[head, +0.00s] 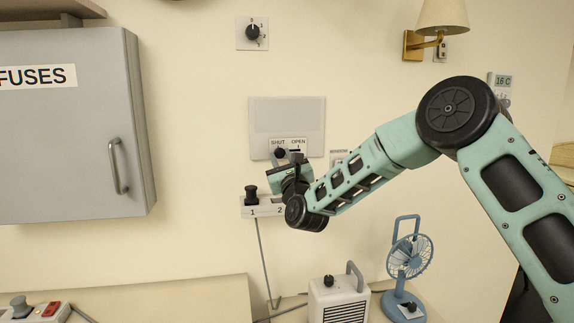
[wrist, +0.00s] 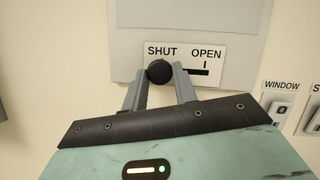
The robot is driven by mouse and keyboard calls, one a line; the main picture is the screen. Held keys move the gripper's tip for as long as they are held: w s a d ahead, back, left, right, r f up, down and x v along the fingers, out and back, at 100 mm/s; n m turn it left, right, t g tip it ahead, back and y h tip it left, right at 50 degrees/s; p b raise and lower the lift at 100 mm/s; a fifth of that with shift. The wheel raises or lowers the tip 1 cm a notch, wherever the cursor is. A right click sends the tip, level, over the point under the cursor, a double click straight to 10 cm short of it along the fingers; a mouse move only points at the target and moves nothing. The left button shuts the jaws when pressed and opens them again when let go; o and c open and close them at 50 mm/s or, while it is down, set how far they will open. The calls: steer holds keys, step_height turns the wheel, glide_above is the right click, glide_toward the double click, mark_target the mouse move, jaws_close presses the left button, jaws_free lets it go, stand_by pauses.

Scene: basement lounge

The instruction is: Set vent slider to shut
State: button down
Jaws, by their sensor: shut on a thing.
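The vent (head: 287,115) is a pale grey wall panel with a white label strip marked SHUT at left and OPEN at right. Its slider is a round black knob (wrist: 159,72), which sits under the word SHUT, at the left end of a dark slot. In the head view the knob (head: 280,153) shows just above my gripper. My gripper (wrist: 160,76) reaches up from below, with its two grey fingers shut on the knob, one on each side. The slot (wrist: 196,72) shows to the right of the knob, under OPEN, with a short tick mark above it.
A grey FUSES cabinet (head: 65,125) hangs at left. A dial (head: 252,32) is above the vent. A switch strip (head: 250,208) marked 1 and 2 sits below it. A WINDOW switch (wrist: 282,108) is right. A heater (head: 338,300) and blue fan (head: 408,262) stand below.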

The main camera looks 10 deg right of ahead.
steer(key=shift+s+a, duration=0.1)
steer(key=shift+a, duration=0.15)
steer(key=c, duration=1.1)
jaws_free()
steer(key=shift+a, duration=0.1)
steer(key=shift+s+f, duration=0.2)
steer(key=shift+s, duration=0.05)
steer(key=b+v, duration=0.6)
steer(key=v, duration=1)
steer(key=shift+s+d, duration=0.2)
steer(key=shift+s, duration=0.15)
